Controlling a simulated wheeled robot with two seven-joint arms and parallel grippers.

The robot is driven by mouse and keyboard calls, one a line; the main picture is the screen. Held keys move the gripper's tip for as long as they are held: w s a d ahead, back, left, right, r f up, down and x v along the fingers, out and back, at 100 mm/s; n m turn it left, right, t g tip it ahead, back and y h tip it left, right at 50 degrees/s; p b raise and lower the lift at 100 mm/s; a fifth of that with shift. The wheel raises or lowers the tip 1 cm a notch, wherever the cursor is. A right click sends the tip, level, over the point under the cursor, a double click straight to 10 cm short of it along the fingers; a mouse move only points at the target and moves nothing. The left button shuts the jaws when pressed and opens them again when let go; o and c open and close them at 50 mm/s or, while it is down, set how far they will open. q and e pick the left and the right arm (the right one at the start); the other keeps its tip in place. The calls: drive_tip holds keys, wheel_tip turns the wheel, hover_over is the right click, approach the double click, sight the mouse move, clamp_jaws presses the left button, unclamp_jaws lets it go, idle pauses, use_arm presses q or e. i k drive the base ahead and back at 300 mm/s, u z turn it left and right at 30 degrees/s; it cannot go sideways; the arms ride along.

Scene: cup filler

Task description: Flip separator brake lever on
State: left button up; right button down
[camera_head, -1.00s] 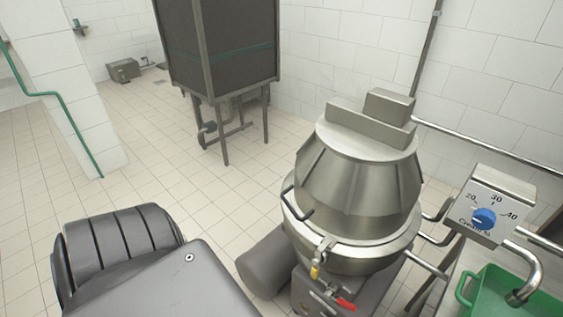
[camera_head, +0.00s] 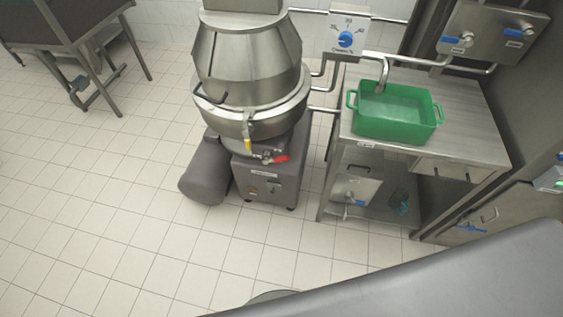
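The separator (camera_head: 250,65) is a large steel machine with a cone-shaped top on a grey base (camera_head: 265,178). It stands on the tiled floor left of the middle. A dark bent lever handle (camera_head: 209,97) sticks out at the left of its bowl rim. A yellow-tipped part (camera_head: 247,145) hangs at the front of the rim, and a red-handled lever (camera_head: 278,159) sits just below to its right. I cannot tell for certain which one is the brake lever, or its setting. Neither gripper shows in the view.
A green tub (camera_head: 395,128) stands on a steel table (camera_head: 472,120) right of the separator. Above are a dial box (camera_head: 348,36) and a panel with blue handles (camera_head: 495,35). A dark-legged stand (camera_head: 85,60) is at upper left. The floor in front is clear.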

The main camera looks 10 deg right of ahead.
sight(266, 160)
drive_tip(key=z, duration=0.45)
drive_tip(key=i, duration=0.8)
drive_tip(key=u, duration=1.75)
drive_tip(key=k, duration=0.95)
drive_tip(key=z, duration=1.4)
drive_tip(key=i, duration=0.5)
